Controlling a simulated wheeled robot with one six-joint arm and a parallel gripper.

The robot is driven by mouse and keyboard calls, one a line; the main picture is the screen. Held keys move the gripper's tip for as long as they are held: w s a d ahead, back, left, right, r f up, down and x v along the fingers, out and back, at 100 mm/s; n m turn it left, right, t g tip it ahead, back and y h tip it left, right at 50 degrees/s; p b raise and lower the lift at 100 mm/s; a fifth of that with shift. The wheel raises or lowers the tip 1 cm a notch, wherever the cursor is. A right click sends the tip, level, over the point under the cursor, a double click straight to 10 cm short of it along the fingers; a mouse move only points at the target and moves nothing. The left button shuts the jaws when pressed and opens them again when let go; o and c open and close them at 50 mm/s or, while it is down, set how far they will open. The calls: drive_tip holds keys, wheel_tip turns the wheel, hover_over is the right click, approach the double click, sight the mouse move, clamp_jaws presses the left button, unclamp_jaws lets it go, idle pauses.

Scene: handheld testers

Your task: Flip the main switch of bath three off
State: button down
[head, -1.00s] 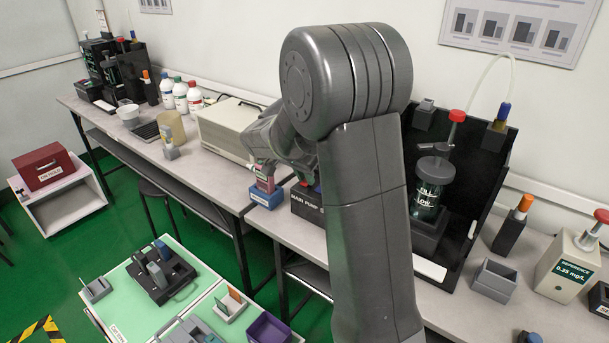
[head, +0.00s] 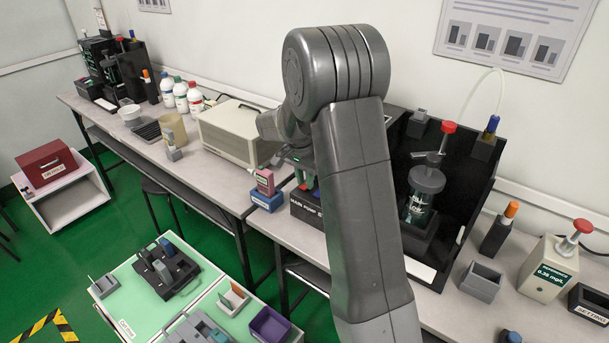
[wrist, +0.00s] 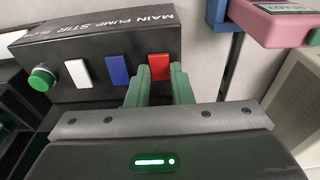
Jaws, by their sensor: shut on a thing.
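The black switch box (wrist: 75,45), lettered MAIN, PUMP, STIR and more that is cut off, fills the upper left of the wrist view. It has a red switch (wrist: 158,67) under MAIN, a blue switch (wrist: 117,70), a white switch (wrist: 78,73) and a round green knob (wrist: 41,79). My gripper (wrist: 160,75) has its green fingers at the red switch, one on each side, shut on it. In the head view the box (head: 304,208) is partly hidden behind my arm. I cannot read a bath number on it.
A pink tester (head: 264,181) in a blue stand (head: 267,201) is close beside the box. A beige case (head: 236,130) stands behind it on the bench. The black bath station (head: 437,205) with a glass vessel is to the right.

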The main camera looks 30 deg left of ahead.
drive_tip(key=c, duration=1.3)
unclamp_jaws()
drive_tip(key=r, duration=0.4)
drive_tip(key=s+r, duration=0.1)
drive_tip(key=r, duration=0.8)
drive_tip(key=shift+s+a+r, duration=0.1)
drive_tip(key=shift+s+r, duration=0.3)
drive_tip(key=f, duration=0.4)
drive_tip(key=w+f, duration=0.1)
drive_tip(key=f, duration=0.8)
drive_tip(key=shift+w+f, duration=0.3)
drive_tip(key=shift+w, duration=0.1)
drive_tip(key=shift+f+b, duration=0.3)
drive_tip(key=shift+b, duration=0.05)
drive_tip(key=shift+s+r, duration=0.1)
drive_tip(key=shift+r, duration=0.05)
